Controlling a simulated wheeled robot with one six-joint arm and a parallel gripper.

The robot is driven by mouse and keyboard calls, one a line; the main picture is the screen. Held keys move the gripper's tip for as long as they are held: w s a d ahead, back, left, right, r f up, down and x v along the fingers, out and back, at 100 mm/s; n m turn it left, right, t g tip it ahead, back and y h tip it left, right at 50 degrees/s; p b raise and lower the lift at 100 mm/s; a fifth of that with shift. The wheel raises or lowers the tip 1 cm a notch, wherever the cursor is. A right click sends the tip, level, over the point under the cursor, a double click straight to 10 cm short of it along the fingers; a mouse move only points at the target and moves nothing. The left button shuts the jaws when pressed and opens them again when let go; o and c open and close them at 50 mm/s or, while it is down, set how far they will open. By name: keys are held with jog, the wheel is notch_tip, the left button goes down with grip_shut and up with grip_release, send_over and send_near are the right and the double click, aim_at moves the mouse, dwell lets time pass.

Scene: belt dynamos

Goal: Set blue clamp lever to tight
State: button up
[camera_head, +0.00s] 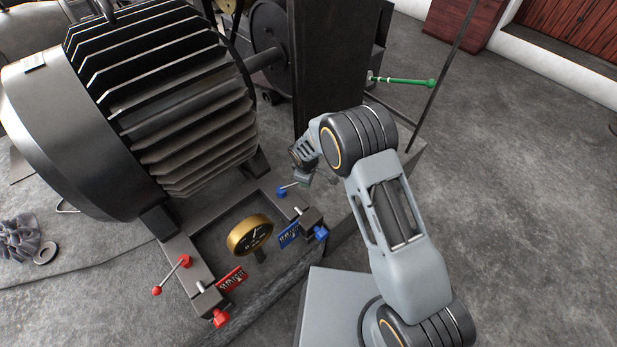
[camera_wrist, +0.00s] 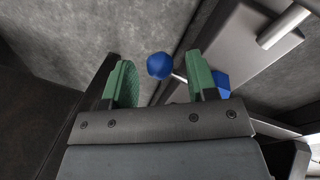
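The blue clamp lever shows in the head view as a blue hub (camera_head: 281,192) with a thin pale rod pointing right towards my gripper (camera_head: 304,179). Its ball end is hidden there by the gripper. In the wrist view the blue ball (camera_wrist: 160,66) appears between the two green finger pads, with open space on both sides. The rod runs from it, partly behind the right finger, to the blue hub (camera_wrist: 222,84). My gripper (camera_wrist: 162,75) is open. Whether the ball is level with the pads or just beyond them I cannot tell.
A blue scale plate (camera_head: 289,235) and blue knob (camera_head: 321,233) sit in front of the lever. A brass gauge (camera_head: 249,236) stands left, then a red lever (camera_head: 184,261) and red knob (camera_head: 220,318). The finned dynamo (camera_head: 160,90) and a dark post (camera_head: 335,65) stand behind.

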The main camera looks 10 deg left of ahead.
jog(key=shift+d, duration=0.1)
jog(key=shift+r, duration=0.1)
notch_tip(320, 180, up, 13)
jog(key=s+p, duration=0.2)
jog(key=p, duration=0.1)
jog(key=shift+s+a+r, duration=0.2)
jog(key=shift+s+a, duration=0.05)
jog(key=shift+s, duration=0.05)
dwell(0.5)
jog(key=s+d+m+g, duration=0.2)
jog(key=s+d+m, duration=0.1)
jog(key=s, duration=0.1)
jog(key=s+d+r+m+t+p, duration=0.1)
jog(key=s+d+r+m+p, duration=0.3)
jog(key=r, duration=0.9)
jog(key=s+d+r+m+t+p, duration=0.1)
jog(key=s+d+r+m+p, duration=0.3)
jog(key=d+r+p, duration=0.5)
jog(key=s+d+r+m+t+p, duration=0.1)
jog(key=s+d+r+m+p, duration=0.3)
jog(key=r, duration=1.3)
jog(key=s+d+p, duration=0.1)
jog(key=d+p, duration=0.1)
jog(key=d, duration=0.2)
jog(key=shift+s+d+y+p, duration=0.3)
jog(key=shift+s+d+p, duration=0.05)
